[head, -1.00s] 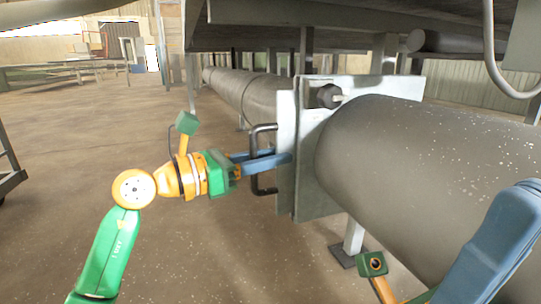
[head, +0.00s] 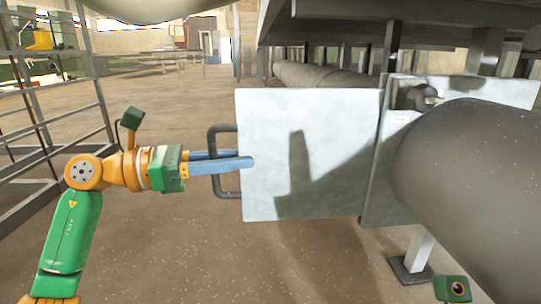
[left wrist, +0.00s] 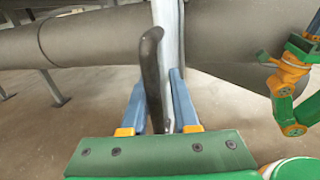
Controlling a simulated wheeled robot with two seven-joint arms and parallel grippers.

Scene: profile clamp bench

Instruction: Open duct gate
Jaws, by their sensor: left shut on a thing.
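The duct gate is a flat pale metal plate (head: 330,150) that stands out to the left of its frame (head: 385,190) on the big grey duct (head: 480,170). A dark bar handle (head: 213,165) is on the plate's left edge. My left gripper (head: 240,162) is shut on this handle, its blue fingers on either side of it. In the left wrist view the handle (left wrist: 152,75) stands between the two blue fingers, in front of the plate's edge (left wrist: 170,40). My right gripper cannot be made out; an orange and green part of my other arm shows at the wrist view's right.
A metal shelf rack (head: 50,110) stands at the left. A support leg (head: 417,250) holds the duct up. A dark overhead structure (head: 400,15) covers the upper right. The floor (head: 250,260) below the plate is clear.

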